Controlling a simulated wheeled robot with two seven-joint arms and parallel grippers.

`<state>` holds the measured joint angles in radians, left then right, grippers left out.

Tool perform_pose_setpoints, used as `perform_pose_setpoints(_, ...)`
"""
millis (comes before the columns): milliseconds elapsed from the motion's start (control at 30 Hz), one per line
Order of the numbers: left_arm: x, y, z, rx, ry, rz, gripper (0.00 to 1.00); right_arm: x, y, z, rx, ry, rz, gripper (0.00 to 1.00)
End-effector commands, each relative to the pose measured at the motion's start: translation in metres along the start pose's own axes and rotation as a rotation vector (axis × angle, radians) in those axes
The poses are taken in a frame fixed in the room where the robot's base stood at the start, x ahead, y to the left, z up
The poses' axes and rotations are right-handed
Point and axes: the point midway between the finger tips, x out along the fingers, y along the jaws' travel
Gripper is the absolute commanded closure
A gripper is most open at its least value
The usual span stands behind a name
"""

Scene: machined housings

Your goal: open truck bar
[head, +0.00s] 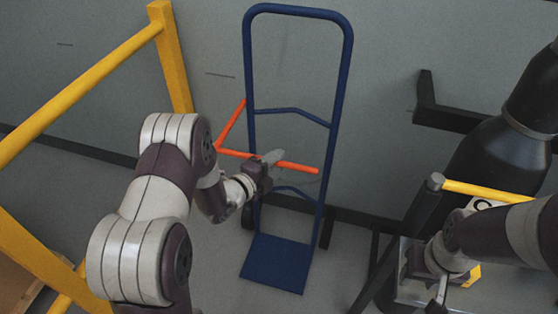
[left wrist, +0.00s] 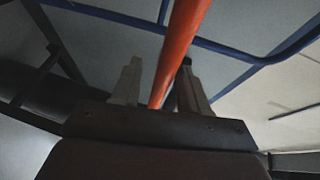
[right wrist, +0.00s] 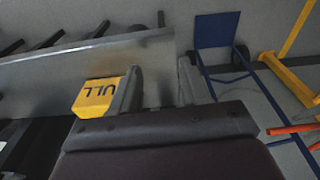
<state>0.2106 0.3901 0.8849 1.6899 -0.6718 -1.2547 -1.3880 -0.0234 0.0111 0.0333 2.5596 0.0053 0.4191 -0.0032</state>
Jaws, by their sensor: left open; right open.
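The truck is a blue hand truck (head: 342,95) standing upright near the wall, with its flat toe plate (head: 275,264) at the floor. Its bar is an orange-red L-shaped rod (head: 298,167) that sticks out from the left side of the frame and runs across the front. My left gripper (head: 272,160) is at the middle of the bar. In the left wrist view the bar (left wrist: 182,45) passes between the open fingers (left wrist: 158,85). My right gripper (head: 440,290) is open, low at the right, away from the truck. The bar's end (right wrist: 290,129) also shows in the right wrist view.
A yellow guard rail (head: 85,92) stands at the left. At the right are a yellow block with dark lettering (right wrist: 97,97), a yellow-handled bar (head: 487,190) and large black cylindrical shapes (head: 500,155). The floor around the toe plate is clear.

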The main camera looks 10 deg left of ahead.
Motion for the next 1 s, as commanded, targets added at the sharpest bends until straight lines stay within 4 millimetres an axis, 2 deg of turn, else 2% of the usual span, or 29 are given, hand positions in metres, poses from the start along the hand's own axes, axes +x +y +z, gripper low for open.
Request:
perform_pose_setpoints(100, 0.020, 0.000, -0.001, -0.001, 0.002, 0.000, 0.56, 0.002, 0.000, 0.001, 0.000, 0.000, 0.000, 0.54)
perform_pose_setpoints(200, 0.028, 0.001, 0.000, -0.001, 0.000, 0.002, 0.56, 0.002, 0.000, 0.001, 0.000, 0.000, 0.000, 0.54)
perform_pose_setpoints(467, 0.031, 0.000, 0.000, -0.002, 0.000, 0.001, 0.56, 0.002, 0.000, 0.000, 0.000, 0.000, 0.000, 0.54)
perform_pose_setpoints(500, 0.031, 0.000, 0.000, -0.002, 0.000, 0.001, 0.59, 0.002, 0.000, 0.000, 0.000, 0.000, 0.000, 0.54)
perform_pose_setpoints(633, 0.031, 0.000, 0.000, -0.002, 0.000, 0.001, 1.00, 0.002, 0.000, 0.000, 0.000, 0.000, 0.000, 0.54)
perform_pose_setpoints(1000, 0.024, 0.002, -0.001, 0.001, 0.019, 0.004, 1.00, 0.002, 0.000, 0.000, 0.000, 0.000, 0.000, 0.54)
